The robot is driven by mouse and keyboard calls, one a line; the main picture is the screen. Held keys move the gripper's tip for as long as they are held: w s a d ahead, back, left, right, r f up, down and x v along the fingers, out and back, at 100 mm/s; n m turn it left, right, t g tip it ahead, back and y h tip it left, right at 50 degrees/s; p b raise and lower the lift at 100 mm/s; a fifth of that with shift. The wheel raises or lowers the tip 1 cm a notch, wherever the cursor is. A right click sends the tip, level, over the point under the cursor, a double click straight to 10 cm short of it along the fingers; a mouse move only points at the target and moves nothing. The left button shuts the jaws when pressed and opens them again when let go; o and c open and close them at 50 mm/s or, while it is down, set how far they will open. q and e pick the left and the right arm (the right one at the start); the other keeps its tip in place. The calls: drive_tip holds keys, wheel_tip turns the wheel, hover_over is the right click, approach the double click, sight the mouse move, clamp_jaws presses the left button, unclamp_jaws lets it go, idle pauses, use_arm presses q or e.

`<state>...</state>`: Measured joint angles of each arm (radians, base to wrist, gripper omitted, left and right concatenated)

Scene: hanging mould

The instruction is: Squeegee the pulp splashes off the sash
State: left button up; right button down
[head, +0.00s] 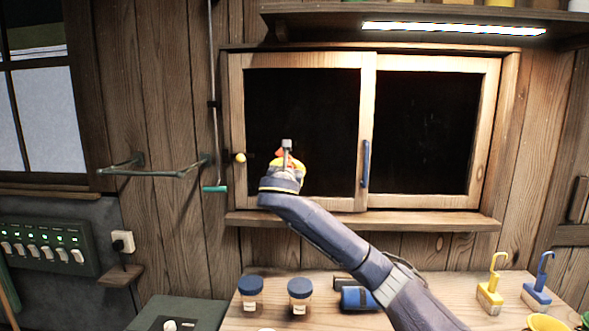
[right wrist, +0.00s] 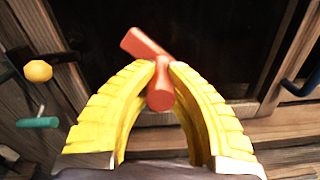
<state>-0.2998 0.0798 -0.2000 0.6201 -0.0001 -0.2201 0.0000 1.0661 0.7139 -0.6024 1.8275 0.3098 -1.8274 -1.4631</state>
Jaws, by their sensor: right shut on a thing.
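My right gripper (head: 287,160) is in front of the lower part of the left sash (head: 237,115). In the right wrist view its yellow fingers (right wrist: 163,72) are shut on a red T-shaped tool (right wrist: 160,92), which looks like the squeegee. The tool's red part (head: 280,154) shows small in the head view, partly hidden by the gripper. I cannot tell whether it touches the dark pane. The left sash has a pale wooden frame and a blue handle (head: 365,163). No pulp splashes can be made out clearly on its dark pane. My left gripper is not in view.
A yellow knob (head: 240,157) and a teal-ended rod (head: 215,188) are left of the sash. A sill (head: 400,222) runs below. Two blue-lidded jars (head: 250,293), a blue cylinder (head: 358,298) and yellow and blue hooked tools (head: 490,292) are on the bench.

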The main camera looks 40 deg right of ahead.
drive_tip(key=s+d+r, duration=0.1)
drive_tip(key=s+d, duration=0.5)
drive_tip(key=d, duration=0.1)
drive_tip(key=shift+s+d, duration=0.15)
drive_tip(key=shift+d, duration=0.2)
idle(1.9)
drive_tip(key=shift+r, duration=0.1)
drive_tip(key=v, duration=0.6)
idle(0.4)
drive_tip(key=shift+s+r, duration=0.1)
drive_tip(key=shift+v, duration=1.45)
